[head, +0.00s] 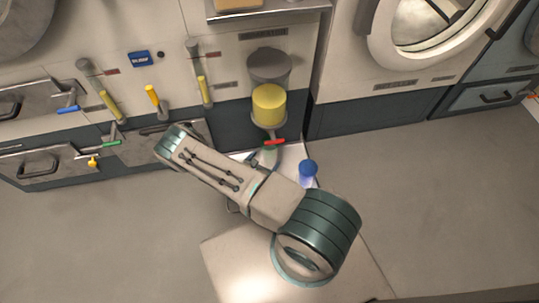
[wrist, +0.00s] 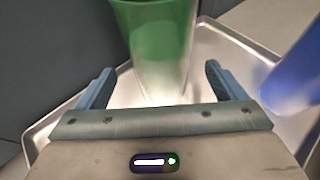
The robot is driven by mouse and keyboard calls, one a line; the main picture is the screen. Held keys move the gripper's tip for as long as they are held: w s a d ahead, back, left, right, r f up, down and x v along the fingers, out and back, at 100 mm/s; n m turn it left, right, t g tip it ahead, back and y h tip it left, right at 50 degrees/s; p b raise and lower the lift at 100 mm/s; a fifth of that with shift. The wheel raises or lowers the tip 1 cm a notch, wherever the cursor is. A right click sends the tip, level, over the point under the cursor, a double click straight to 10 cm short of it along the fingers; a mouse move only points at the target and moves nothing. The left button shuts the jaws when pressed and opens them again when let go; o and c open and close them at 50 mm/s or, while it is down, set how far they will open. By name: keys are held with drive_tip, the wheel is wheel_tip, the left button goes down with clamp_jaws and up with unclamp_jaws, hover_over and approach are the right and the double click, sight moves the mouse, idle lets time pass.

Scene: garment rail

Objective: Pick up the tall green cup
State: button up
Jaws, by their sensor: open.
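The tall green cup (wrist: 155,45) stands straight ahead in the wrist view, green above and pale, see-through toward its base. Its top runs out of the frame. My gripper (wrist: 160,72) is open, with one finger on each side of the cup in the picture. A gap shows between the cup and each finger; I cannot tell how deep the cup is between them. In the head view my arm hides most of the gripper and the cup's surroundings.
A blue cup (wrist: 296,70) stands close to the right finger; it also shows in the head view (head: 308,170). A metal tray (wrist: 232,33) with a raised rim lies underneath. Dark cabinet fronts (head: 355,116) stand behind. Open floor (head: 440,190) is at right.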

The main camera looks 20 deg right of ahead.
drive_tip(key=b+x, duration=0.2)
drive_tip(key=x, duration=0.3)
drive_tip(key=shift+b, duration=0.3)
drive_tip(key=shift+r, duration=0.15)
drive_tip(key=c, duration=1.5)
